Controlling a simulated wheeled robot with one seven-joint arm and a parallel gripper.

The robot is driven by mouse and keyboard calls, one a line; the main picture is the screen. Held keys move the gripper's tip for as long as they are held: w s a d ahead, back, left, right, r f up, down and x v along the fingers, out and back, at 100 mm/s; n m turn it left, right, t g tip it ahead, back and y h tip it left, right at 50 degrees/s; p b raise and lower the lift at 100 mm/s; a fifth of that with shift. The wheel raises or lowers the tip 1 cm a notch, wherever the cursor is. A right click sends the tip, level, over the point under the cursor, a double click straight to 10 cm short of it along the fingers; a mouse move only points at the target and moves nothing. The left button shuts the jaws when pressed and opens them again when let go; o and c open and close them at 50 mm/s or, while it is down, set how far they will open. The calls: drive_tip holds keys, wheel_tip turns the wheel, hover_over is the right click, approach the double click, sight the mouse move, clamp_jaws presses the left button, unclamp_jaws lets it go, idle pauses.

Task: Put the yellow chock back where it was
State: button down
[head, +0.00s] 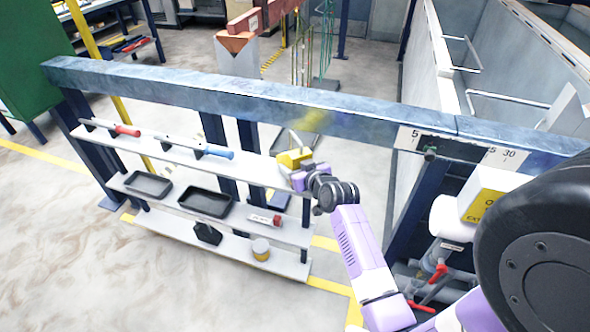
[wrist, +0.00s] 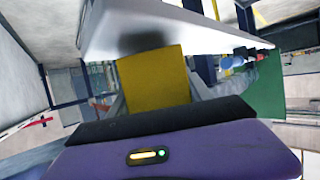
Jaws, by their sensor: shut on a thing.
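The yellow chock (head: 293,158) is at the right end of the rack's white top shelf (head: 258,166) in the head view. My gripper (head: 302,172) reaches in from the right and is shut on it. In the wrist view the chock (wrist: 154,80) is a flat yellow face just beyond my purple gripper body (wrist: 170,160). A pale shelf-like surface (wrist: 200,30) with a dark shadow on it lies close against the chock's edge. I cannot tell whether the chock touches it. The fingertips are mostly hidden.
A red-handled tool (head: 127,130) and a blue-handled tool (head: 218,152) lie on the top shelf. Red-handled valves (head: 438,272) stand at right.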

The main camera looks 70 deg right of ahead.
drive_tip(key=shift+f, duration=0.65)
drive_tip(key=shift+f, duration=0.15)
drive_tip(key=shift+c, duration=2.2)
unclamp_jaws()
drive_tip(key=shift+f, duration=0.1)
